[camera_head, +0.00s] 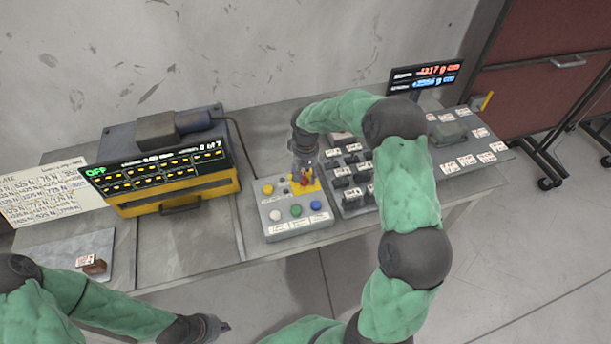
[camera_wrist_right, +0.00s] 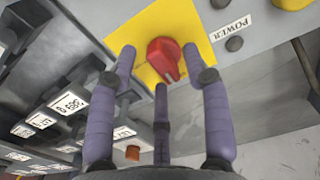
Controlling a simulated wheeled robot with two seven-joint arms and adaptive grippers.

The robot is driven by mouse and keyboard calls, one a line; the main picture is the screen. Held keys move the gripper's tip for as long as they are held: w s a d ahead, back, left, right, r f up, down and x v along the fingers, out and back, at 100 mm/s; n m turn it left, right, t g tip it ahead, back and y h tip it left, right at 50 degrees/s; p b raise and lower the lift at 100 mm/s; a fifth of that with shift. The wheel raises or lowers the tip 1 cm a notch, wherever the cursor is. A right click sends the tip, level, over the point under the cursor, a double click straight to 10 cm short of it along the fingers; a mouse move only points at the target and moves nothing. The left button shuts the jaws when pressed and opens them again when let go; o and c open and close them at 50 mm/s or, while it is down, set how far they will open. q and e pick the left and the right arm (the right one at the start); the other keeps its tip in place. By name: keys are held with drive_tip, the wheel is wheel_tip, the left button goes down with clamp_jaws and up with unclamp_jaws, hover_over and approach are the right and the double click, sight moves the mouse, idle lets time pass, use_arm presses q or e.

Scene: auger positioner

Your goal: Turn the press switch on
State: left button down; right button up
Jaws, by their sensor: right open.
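The press switch looks to be the red rotary knob (camera_wrist_right: 164,58) on a yellow plate (camera_wrist_right: 195,22) of a grey control box (camera_head: 296,228). A "POWER" label (camera_wrist_right: 231,27) is beside the plate. In the head view the red knob (camera_head: 304,179) shows partly behind my right gripper (camera_head: 303,168). In the right wrist view my right gripper (camera_wrist_right: 163,75) is open, its purple fingers spread around the knob; I cannot tell whether any finger touches it. My left gripper (camera_head: 218,327) is low at the left, away from the box; its jaws are too small to read.
A yellow machine (camera_head: 205,188) with a display reading "OFF" (camera_head: 96,171) stands left of the box. A labelled switch panel (camera_head: 350,200) is close on the right. The bench (camera_head: 190,240) is clear in front of the yellow machine.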

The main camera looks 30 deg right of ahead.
drive_tip(key=shift+f, duration=0.2)
clamp_jaws()
